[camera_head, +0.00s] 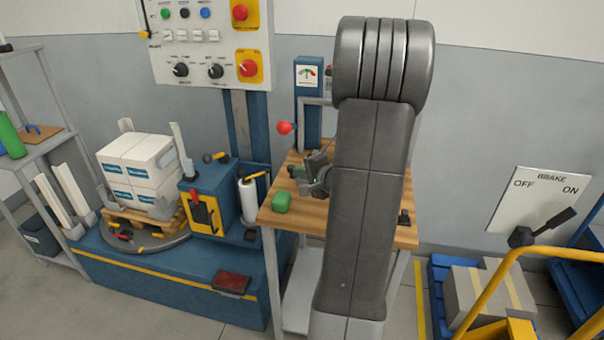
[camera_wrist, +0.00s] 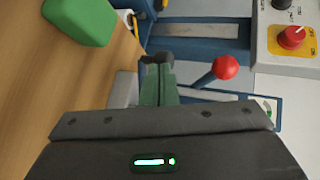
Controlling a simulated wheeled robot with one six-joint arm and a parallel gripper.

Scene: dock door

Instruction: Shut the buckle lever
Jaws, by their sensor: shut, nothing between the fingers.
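I cannot pick out a buckle lever for sure in either view; my arm hides part of the wooden table (camera_head: 400,236). My gripper (camera_wrist: 157,59) is shut and empty in the wrist view. In the head view, grey parts of my gripper (camera_head: 314,168) show left of my arm, over the table. A lever with a red ball (camera_head: 284,127) stands by the blue gauge post behind the table. The red ball also shows in the wrist view (camera_wrist: 226,67), to the right of the fingertips and apart from them.
A green block (camera_head: 281,201) lies at the table's left edge. Left stand a blue machine (camera_head: 222,205) and a turntable (camera_head: 135,249) with stacked boxes (camera_head: 138,172). A control panel (camera_head: 208,42) hangs behind. A yellow rail (camera_head: 488,290) and brake lever (camera_head: 545,228) are right.

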